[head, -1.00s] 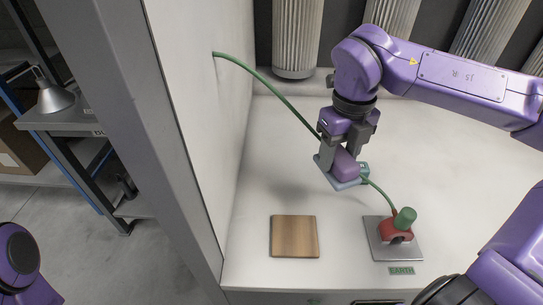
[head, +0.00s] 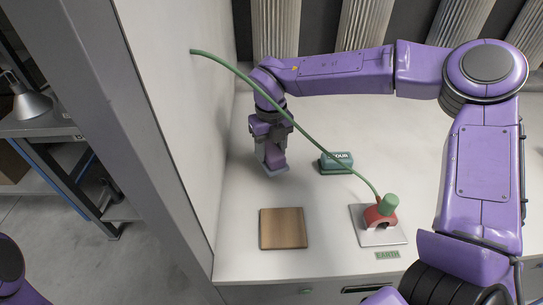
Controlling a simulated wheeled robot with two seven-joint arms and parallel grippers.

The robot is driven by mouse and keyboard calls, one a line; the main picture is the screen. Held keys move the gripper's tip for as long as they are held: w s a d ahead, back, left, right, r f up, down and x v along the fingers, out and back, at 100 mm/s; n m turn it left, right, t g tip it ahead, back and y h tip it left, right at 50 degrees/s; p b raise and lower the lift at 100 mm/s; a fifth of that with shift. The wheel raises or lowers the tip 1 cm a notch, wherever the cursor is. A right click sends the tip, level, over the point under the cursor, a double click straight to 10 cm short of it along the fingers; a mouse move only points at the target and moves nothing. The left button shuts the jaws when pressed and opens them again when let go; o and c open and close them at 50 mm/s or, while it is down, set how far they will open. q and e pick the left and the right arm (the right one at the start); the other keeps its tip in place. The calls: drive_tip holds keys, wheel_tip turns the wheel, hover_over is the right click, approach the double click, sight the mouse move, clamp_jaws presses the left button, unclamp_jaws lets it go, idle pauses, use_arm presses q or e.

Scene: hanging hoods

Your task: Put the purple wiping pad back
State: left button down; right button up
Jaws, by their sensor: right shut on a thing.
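My right gripper (head: 268,146) is shut on the purple wiping pad (head: 272,160), a purple block with a pale blue-grey underside. The pad hangs at the left part of the white worktop, behind a square wooden board (head: 283,229). The gap between the pad and the worktop is hard to judge. The gripper partly hides the pad. The green cable (head: 325,153) crosses the view in front of my right wrist. My left gripper is out of view.
A teal lettered block (head: 336,163) lies right of the pad. A red clamp (head: 378,217) with a green knob sits on a metal plate (head: 360,236) by the EARTH label (head: 387,255). A white side wall (head: 180,110) bounds the left. Bare worktop lies between board and plate.

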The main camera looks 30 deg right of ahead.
sight(271, 148)
drive_tip(key=shift+f, duration=1.75)
drive_tip(key=o, duration=1)
wheel_tip(271, 148, up, 12)
drive_tip(key=shift+r, duration=0.2)
